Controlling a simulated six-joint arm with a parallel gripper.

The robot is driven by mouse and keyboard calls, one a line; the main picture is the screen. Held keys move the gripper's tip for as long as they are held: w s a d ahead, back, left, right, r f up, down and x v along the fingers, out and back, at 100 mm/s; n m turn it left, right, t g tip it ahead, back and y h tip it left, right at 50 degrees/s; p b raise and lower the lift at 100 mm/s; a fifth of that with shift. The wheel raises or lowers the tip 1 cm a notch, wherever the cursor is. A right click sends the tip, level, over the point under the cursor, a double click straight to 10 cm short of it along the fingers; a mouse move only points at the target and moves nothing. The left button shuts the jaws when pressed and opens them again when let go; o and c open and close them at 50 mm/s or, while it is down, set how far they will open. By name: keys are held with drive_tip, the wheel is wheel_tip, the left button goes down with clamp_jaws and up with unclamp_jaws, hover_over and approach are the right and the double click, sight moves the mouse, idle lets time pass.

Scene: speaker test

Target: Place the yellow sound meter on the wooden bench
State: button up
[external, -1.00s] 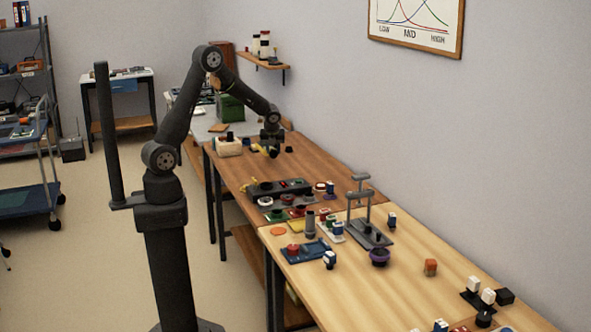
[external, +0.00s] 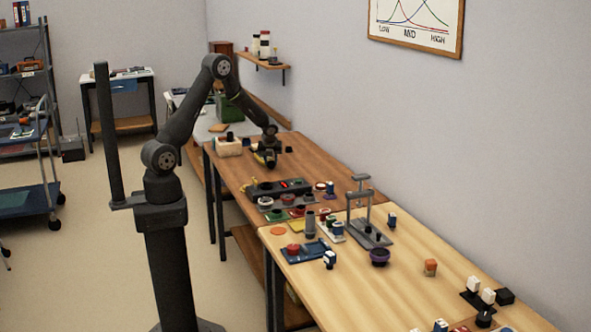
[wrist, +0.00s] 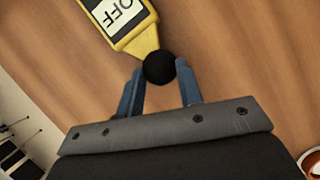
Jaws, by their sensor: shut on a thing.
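The yellow sound meter (wrist: 126,38) has a white panel reading OFF and a round black tip. In the wrist view my gripper (wrist: 160,72) is shut on it at the tip end, with a blue-grey finger on each side. In the external view my gripper (external: 264,158) is low over the darker wooden bench (external: 328,172), with a little yellow showing at it. I cannot tell whether the meter touches the wood. A lighter wooden bench top (external: 400,278) adjoins it in front.
A white box (external: 228,147) stands left of my gripper. A long dark panel (external: 280,188) with small controls lies in front of it. A grey stand (external: 369,234) and a blue tray (external: 305,251) are nearer. Bare wood lies right of my gripper.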

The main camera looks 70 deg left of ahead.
drive_tip(key=o, duration=1.1)
drive_tip(key=v, duration=1.2)
drive_tip(key=x, duration=1.2)
drive_tip(key=shift+f, duration=0.1)
wheel_tip(320, 180, up, 2)
drive_tip(key=shift+r, duration=0.7)
